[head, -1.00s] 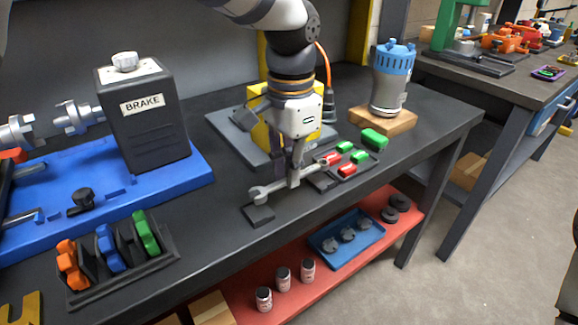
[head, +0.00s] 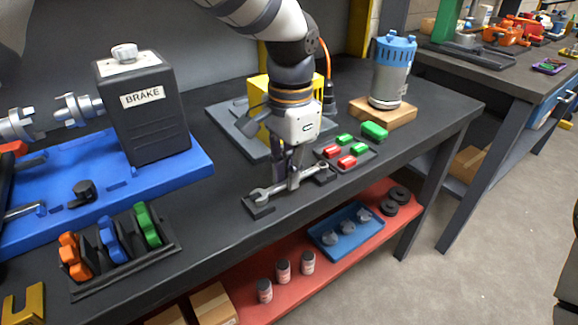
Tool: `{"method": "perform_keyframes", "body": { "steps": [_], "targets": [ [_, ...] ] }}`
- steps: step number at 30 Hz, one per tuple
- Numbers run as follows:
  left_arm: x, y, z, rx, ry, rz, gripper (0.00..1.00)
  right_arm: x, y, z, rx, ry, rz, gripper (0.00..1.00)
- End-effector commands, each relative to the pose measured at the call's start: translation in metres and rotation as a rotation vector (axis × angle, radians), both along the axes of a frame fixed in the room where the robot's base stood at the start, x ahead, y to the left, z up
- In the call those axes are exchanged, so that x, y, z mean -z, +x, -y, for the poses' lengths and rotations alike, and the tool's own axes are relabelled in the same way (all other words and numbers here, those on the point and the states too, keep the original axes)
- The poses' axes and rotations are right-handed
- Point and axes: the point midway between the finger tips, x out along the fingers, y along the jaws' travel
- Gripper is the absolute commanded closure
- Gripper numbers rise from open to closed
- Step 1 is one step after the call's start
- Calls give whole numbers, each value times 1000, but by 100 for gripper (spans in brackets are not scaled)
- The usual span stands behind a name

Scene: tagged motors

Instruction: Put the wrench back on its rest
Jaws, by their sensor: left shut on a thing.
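The grey wrench (head: 309,172) lies roughly level near the front edge of the bench. My left gripper (head: 293,182) comes down from above and is shut on the middle of its handle. The rest shows as two small black blocks, a left block (head: 259,210) and a right block (head: 326,177). The wrench's left jaw is at the left block and its right end at the right block. It looks seated or very close to it; I cannot tell whether full contact is made. My right gripper is not in view.
A black tray with red and green pieces (head: 346,161) lies just right of the rest. A yellow-and-grey fixture (head: 240,128) stands behind my gripper. The blue base (head: 185,172) with the BRAKE box (head: 150,120) is to the left. Bench surface (head: 215,215) left of the rest is clear.

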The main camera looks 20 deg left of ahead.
Motion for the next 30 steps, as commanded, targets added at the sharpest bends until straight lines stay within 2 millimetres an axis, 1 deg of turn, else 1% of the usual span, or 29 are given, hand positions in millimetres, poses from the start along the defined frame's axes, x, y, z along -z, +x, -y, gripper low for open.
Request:
{"method": "perform_keyframes", "body": {
  "steps": [5,6,8,16,18,20,27,30],
  "targets": [
    [0,0,0,0,0,1,100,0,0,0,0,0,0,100],
    [0,0,0,0,0,1,80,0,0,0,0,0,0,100],
    [0,0,0,0,0,1,67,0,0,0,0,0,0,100],
    [0,0,0,0,0,1,66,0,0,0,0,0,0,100],
    [-4,1,0,-1,0,2,66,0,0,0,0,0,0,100],
    [-14,2,0,-1,-1,6,66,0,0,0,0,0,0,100],
    [-79,2,1,-1,-1,8,66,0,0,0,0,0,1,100],
    [-100,2,1,-1,-1,5,66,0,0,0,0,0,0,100]
  ]
}}
